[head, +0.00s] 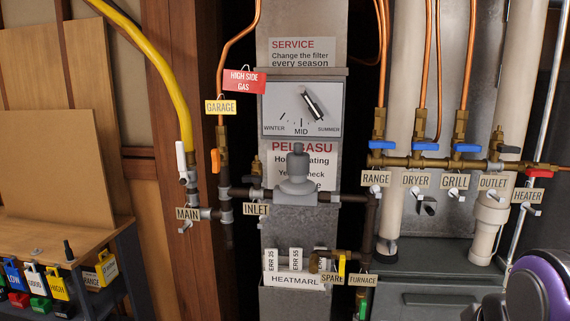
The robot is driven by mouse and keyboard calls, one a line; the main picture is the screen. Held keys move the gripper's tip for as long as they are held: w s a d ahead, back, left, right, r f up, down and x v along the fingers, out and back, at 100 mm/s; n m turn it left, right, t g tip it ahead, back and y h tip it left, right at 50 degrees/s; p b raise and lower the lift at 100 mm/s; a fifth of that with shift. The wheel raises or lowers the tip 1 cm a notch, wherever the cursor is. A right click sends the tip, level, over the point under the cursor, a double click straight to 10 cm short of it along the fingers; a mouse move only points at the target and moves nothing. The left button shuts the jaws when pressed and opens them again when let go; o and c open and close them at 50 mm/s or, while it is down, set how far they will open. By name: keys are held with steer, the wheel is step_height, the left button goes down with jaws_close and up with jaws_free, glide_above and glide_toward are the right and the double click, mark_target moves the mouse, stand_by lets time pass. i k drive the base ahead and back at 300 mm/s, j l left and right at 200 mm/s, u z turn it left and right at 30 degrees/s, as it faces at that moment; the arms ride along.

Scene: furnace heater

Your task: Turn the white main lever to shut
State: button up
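The white main lever (180,157) stands upright on the left, just below the end of the yellow hose (160,62). It runs along the vertical pipe, above the MAIN tag (188,214). Nothing touches the lever. A rounded purple and black part of my arm shows at the bottom right corner, far from the lever. My gripper's fingers are not in view.
An orange lever (215,160) sits close to the right, under the GARAGE tag (221,107). A grey regulator (297,178) stands at the middle. Blue levers (425,147) line the right manifold. A wooden bench (50,235) with tags is at the left.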

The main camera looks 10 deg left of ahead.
mark_target(184, 179)
steer(key=u, duration=1.4)
